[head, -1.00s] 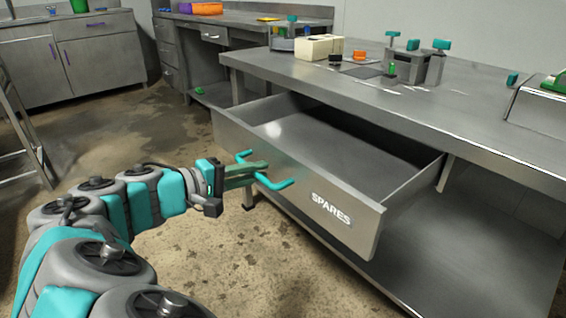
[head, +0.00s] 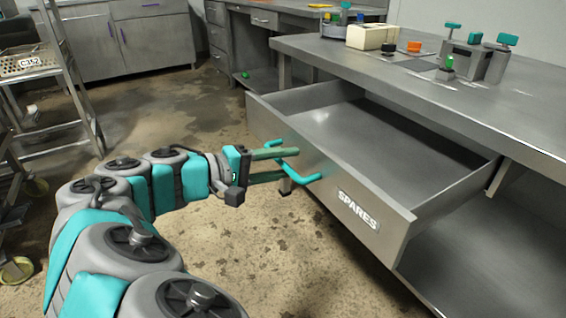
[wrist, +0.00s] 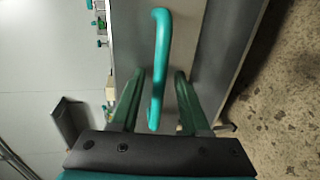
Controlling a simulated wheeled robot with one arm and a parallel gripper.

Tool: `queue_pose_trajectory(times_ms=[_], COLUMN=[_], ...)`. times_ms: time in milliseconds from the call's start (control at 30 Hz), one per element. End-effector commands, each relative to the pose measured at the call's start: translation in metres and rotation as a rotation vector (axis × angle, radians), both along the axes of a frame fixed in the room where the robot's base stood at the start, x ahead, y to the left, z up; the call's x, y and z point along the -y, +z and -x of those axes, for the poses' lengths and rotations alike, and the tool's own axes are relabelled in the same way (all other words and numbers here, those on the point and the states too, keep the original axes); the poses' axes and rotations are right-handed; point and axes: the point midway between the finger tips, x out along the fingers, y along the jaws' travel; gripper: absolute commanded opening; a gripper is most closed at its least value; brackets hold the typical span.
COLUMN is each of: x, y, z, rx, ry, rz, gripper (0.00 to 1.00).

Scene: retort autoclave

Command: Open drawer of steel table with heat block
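The steel table (head: 400,75) stands at the right in the head view. Its drawer (head: 340,185), labelled SPARES, is pulled well out and looks empty inside. The drawer has a teal bar handle (head: 312,182) on its front. My gripper (head: 287,164) is open at this handle, its two green fingers apart. In the wrist view the handle (wrist: 161,50) stands between the spread fingers, with gaps visible on both sides. A grey block with teal-topped parts (head: 468,62), possibly the heat block, stands on the tabletop.
A cream box (head: 370,36) and small orange and green items sit on the tabletop. An open lower shelf (head: 490,260) lies under the drawer. A wheeled ladder or rack (head: 70,70) stands at the left. Cabinets (head: 150,40) line the back. The floor before the drawer is clear.

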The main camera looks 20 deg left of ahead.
Motion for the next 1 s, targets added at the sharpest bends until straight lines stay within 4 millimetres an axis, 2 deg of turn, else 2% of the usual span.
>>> queue_pose_trajectory(times_ms=[367, 833, 1000], x=[-0.004, -0.043, -0.047], y=[0.002, 0.014, 0.016], z=[0.004, 0.051, 0.060], rx=[0.002, 0.002, 0.000], ry=[0.002, 0.005, -0.001], rz=[0.000, -0.001, 0.002], gripper=[0.46, 0.46, 0.46])
